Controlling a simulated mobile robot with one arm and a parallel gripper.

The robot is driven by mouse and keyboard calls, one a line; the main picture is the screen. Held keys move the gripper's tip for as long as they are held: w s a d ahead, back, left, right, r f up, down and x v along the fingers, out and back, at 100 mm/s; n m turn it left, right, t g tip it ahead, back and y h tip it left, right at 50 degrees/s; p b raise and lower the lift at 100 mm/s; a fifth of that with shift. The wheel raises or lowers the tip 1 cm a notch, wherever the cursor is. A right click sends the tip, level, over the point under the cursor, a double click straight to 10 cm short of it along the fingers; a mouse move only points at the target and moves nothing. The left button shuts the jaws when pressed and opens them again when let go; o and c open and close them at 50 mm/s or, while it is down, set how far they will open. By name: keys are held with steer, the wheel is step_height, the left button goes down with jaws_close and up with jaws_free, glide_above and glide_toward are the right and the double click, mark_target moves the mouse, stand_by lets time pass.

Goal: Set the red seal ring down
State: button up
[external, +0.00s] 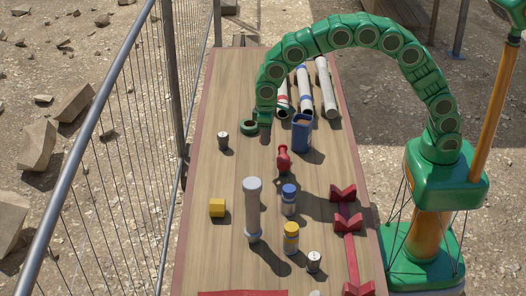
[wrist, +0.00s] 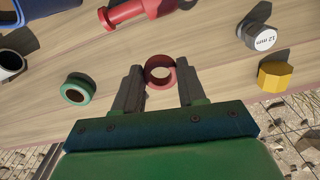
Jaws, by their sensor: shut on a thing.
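The red seal ring (wrist: 160,73) is held between the two fingertips of my gripper (wrist: 159,88) in the wrist view. The fingers press on its left and right sides, and its open hole faces the camera. In the external view my gripper (external: 265,130) points down over the far half of the wooden table, and the ring is too small and hidden there to make out clearly. I cannot tell whether the ring touches the table. A green ring (wrist: 77,88) lies on the wood left of my gripper in the wrist view; it also shows in the external view (external: 249,127).
A blue container (external: 302,133) and several pale tubes (external: 326,88) are close by. A red spool-like part (external: 283,160), a grey-capped piece (external: 223,141), a yellow block (external: 217,208), jars and red V-stands (external: 347,222) stand nearer. Bare wood (external: 215,100) is left of my gripper.

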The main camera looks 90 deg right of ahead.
steer(key=s+a+r, duration=0.1)
steer(key=a+r, duration=0.2)
steer(key=a, duration=0.9)
steer(key=s+a+r+n, duration=0.1)
steer(key=a+r, duration=0.3)
steer(key=a, duration=0.9)
steer(key=s+a+r, duration=0.1)
steer(key=a+r, duration=0.2)
steer(key=a, duration=0.9)
steer(key=m, duration=0.2)
glide_above(254, 266)
step_height(254, 266, down, 15)
steer(key=shift+f, duration=4)
steer(key=o, duration=1)
steer(key=shift+f, duration=0.15)
